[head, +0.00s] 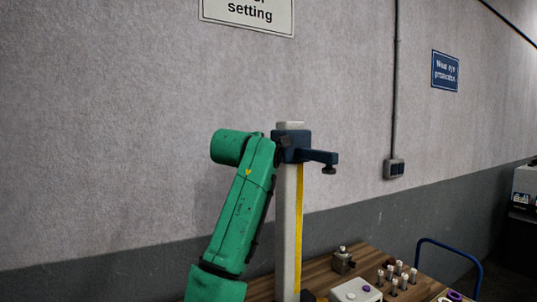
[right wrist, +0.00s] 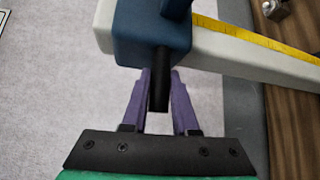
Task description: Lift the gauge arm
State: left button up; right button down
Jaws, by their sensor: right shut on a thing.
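The height gauge has a pale upright column (head: 286,225) with a yellow scale down one side. Its dark blue gauge arm (head: 318,156) sits close to the column's top and sticks out right, with a black tip below its end. In the right wrist view the blue block of the gauge arm (right wrist: 150,38) wraps the column (right wrist: 235,58). A black handle (right wrist: 160,65) comes out of the block. My right gripper (right wrist: 159,88) is shut on this handle, one purple finger on each side. In the head view my green right arm reaches it from the left; the fingers are mostly hidden. My left gripper is not in view.
A blue rail (head: 455,251) stands at right. The wall is behind; air right of the column is clear.

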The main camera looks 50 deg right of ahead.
jog(key=shift+s+r, duration=0.1)
jog(key=shift+r, duration=0.45)
jog(key=c, duration=0.7)
grip_release()
jog(key=shift+c, duration=0.2)
jog(key=shift+o, duration=0.3)
jog(key=shift+w+d+f, duration=0.1)
jog(key=shift+w+f, duration=0.1)
jog(key=shift+f, duration=0.1)
jog(key=b+v, duration=0.6)
jog(key=v, duration=0.8)
jog(key=shift+s+a, duration=0.2)
jog(key=shift+a, duration=0.05)
